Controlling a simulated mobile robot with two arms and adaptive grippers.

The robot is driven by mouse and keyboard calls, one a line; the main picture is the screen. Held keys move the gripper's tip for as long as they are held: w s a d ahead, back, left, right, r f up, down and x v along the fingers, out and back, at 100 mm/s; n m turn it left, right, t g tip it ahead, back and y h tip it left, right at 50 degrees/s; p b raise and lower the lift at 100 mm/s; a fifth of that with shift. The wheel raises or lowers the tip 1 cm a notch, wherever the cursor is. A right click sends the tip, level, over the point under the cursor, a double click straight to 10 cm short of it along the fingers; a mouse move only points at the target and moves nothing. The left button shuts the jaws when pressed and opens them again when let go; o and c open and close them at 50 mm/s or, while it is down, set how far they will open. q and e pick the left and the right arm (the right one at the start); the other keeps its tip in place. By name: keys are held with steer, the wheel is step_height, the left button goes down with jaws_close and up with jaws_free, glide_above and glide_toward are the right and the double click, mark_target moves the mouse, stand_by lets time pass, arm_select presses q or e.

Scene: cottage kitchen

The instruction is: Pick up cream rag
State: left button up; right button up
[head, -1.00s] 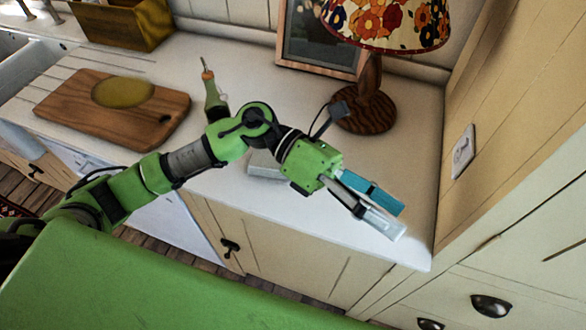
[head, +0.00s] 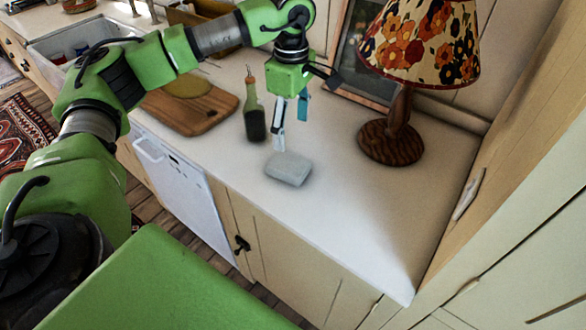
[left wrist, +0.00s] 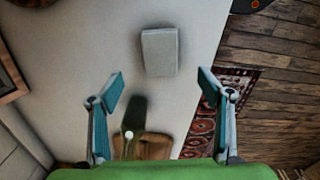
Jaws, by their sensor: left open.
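The cream rag (head: 288,168) looks like a small pale grey-white folded block lying on the white countertop (head: 340,215). In the left wrist view the rag (left wrist: 159,52) is above the gap between the fingers, apart from both. My left gripper (head: 290,122) points down above the counter, just behind the rag in the head view. Its two fingers, also seen in the left wrist view (left wrist: 160,97), are spread with nothing between them at the tips. My right gripper is not in view.
A dark green bottle (head: 254,112) with an orange top stands close to the left of my gripper. A wooden board (head: 190,118) lies farther left. A floral-shaded lamp (head: 400,135) stands on the right. The counter in front of the rag is clear.

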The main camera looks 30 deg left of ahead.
arm_select(q)
steer(key=p, duration=0.1)
glide_above(288, 162)
steer(key=f, duration=0.6)
steer(key=shift+d+f, duration=0.2)
steer(key=shift+d, duration=0.15)
steer(key=shift+f+p, duration=0.3)
steer(key=shift+f, duration=0.15)
steer(key=shift+f+p, duration=0.35)
steer(key=f, duration=0.1)
steer(key=f+p, duration=0.1)
steer(key=f, duration=0.1)
steer(key=shift+a+f+p, duration=0.3)
steer(key=shift+f, duration=0.45)
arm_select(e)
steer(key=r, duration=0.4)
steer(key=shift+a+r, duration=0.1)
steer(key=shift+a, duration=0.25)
arm_select(q)
steer(key=shift+c, duration=0.5)
steer(key=c, duration=1.1)
steer(key=shift+o, duration=0.2)
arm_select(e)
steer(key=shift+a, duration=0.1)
